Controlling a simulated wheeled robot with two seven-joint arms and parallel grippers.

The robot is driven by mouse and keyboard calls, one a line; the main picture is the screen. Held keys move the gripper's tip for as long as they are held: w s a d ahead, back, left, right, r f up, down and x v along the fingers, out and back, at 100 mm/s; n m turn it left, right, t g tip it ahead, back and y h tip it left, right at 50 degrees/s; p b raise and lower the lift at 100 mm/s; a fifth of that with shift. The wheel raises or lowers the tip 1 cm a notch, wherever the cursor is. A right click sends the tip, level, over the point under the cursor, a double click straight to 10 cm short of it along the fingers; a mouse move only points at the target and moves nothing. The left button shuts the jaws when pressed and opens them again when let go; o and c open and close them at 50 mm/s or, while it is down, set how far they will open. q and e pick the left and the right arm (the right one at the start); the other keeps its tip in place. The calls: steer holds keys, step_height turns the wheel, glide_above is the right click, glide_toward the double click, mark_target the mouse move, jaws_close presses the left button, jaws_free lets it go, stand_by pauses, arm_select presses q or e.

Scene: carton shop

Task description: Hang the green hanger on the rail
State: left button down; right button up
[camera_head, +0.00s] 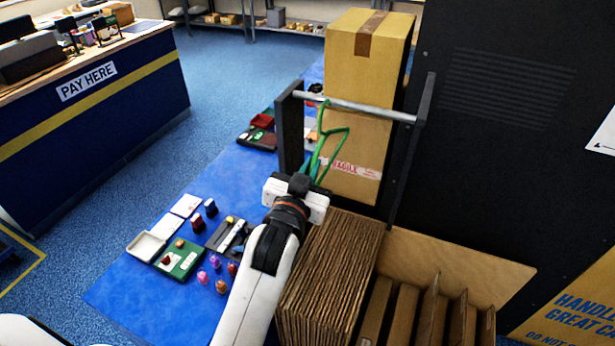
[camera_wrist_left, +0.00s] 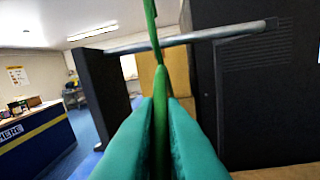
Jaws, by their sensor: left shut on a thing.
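The green hanger (camera_head: 343,131) is held up from below by my left gripper (camera_head: 309,180), whose teal fingers (camera_wrist_left: 160,135) are shut on it in the left wrist view. The metal rail (camera_head: 372,108) runs between two dark uprights. The hanger's upper end reaches the rail's height near the left upright. In the left wrist view, the green hanger (camera_wrist_left: 151,30) crosses in front of the rail (camera_wrist_left: 205,37). I cannot tell whether its hook touches or goes over the rail. My right gripper is not in view.
Folded cardboard sheets (camera_head: 330,275) and a wooden divider bin (camera_head: 450,262) lie below and in front. A blue mat (camera_head: 135,290) with small goods is on the left; a dark panel (camera_head: 500,130) is on the right.

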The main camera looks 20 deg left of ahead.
arm_select(q)
steer(key=shift+w, duration=1.1)
steer(key=shift+w+d+b, duration=0.1)
steer(key=shift+w+b, duration=0.45)
steer(key=shift+w, duration=0.5)
steer(key=shift+w+b, duration=0.8)
steer(key=shift+w, duration=1.15)
steer(key=shift+f+b, duration=0.65)
steer(key=shift+f, duration=0.5)
steer(key=c, duration=1.4)
jaws_free()
steer(key=shift+c, duration=0.2)
steer(key=shift+s+f, duration=0.1)
steer(key=shift+s, duration=0.05)
